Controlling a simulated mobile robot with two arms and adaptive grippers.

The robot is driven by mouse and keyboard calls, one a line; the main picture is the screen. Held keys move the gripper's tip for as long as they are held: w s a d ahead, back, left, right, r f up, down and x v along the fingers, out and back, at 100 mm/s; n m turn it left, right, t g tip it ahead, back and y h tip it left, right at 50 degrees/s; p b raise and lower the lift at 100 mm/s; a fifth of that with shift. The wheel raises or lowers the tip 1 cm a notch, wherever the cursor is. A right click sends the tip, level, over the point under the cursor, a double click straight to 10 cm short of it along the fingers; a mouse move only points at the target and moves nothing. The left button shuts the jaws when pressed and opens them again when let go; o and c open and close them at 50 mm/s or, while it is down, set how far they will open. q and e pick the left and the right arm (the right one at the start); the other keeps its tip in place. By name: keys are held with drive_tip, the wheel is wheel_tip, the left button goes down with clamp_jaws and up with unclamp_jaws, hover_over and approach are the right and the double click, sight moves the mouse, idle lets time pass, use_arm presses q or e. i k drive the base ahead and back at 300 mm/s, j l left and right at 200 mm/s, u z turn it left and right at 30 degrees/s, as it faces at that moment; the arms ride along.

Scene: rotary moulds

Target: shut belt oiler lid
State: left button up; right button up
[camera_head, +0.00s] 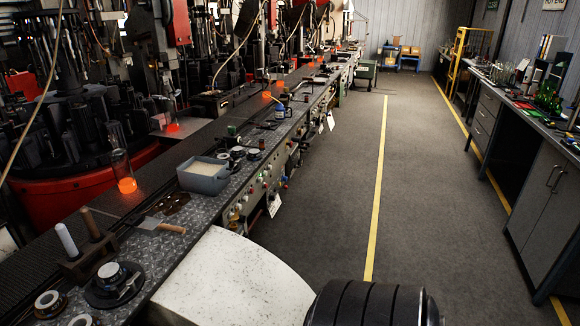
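I cannot single out the belt oiler or its lid with certainty. A dark box-like unit (212,103) sits beside the conveyor, too small to tell whether it has a lid or how that stands. An open grey tub (203,179) with pale contents stands on the patterned metal ledge, with no lid visible on it. Neither of my grippers shows in the head view. The bottom of the view is partly covered by a large white part and a black ribbed part.
A dark conveyor (125,203) runs along the machine with a glowing glass (124,172) on it. A wooden-handled scraper (162,225), a blue bottle (280,112) and metal moulds (112,274) crowd the ledge. Clear floor (420,200) lies right, before a cabinet (543,190).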

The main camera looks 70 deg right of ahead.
sight(234, 216)
drive_tip(key=z, duration=1.7)
drive_tip(key=k, duration=0.4)
drive_tip(key=u, duration=0.4)
drive_tip(key=k+u, duration=0.15)
drive_tip(key=u, duration=0.65)
drive_tip(key=i+l, duration=0.15)
drive_tip(key=l, duration=1.15)
drive_tip(key=i+l+u, duration=0.1)
drive_tip(key=l, duration=1.2)
drive_tip(key=i+l, duration=0.1)
drive_tip(key=l, duration=1.2)
drive_tip(key=i+u, duration=0.05)
